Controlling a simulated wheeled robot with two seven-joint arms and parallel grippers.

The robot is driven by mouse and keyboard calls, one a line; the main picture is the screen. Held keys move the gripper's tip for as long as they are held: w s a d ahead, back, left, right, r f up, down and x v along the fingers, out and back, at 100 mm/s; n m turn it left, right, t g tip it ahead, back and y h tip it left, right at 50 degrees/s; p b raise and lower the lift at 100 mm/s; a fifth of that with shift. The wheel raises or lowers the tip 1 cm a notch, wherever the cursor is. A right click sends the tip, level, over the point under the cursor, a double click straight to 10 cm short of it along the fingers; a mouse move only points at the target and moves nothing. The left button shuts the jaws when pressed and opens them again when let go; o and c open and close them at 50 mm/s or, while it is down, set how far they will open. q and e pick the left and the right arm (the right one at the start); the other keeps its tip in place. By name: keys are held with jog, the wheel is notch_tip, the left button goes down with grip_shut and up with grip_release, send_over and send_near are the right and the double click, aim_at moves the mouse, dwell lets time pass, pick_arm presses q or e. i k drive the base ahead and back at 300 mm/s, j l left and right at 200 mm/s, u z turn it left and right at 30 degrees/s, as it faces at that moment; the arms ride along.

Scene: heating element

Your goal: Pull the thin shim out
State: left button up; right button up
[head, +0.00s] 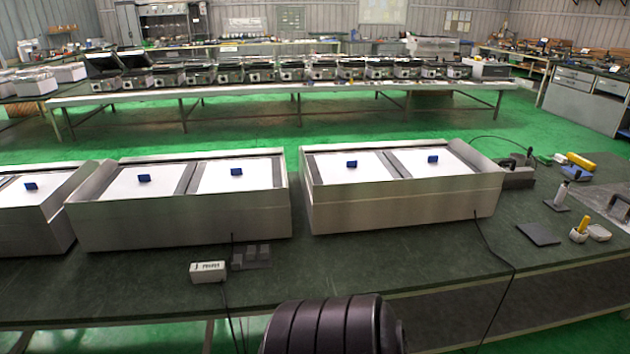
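I cannot make out a thin shim for certain in the head view. A metal housing (395,210) with two white panels stands on the green-topped table, right of centre. A small blue piece stands upright on its left panel (352,164) and another on its right panel (433,159). A second such housing (185,222) stands to its left, also with two blue pieces, and part of a third (32,225) shows at the left edge. A thin dark square plate (539,234) lies flat at the right; I cannot tell whether it is the shim. Neither gripper is in view.
A labelled white box (208,271) with a cable and a dark block (251,257) lie in front of the housings. Several small tools, including a yellow one (581,161), lie at the right. The table's front strip (420,260) is mostly clear. A workbench row stands behind.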

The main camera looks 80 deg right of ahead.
aim_at(265, 249)
jog(key=z, duration=2.25)
jog(key=i+j+z, duration=0.25)
jog(key=i, duration=0.15)
jog(key=i+j+z, duration=0.25)
jog(key=i+j, duration=0.1)
jog(key=i, duration=0.05)
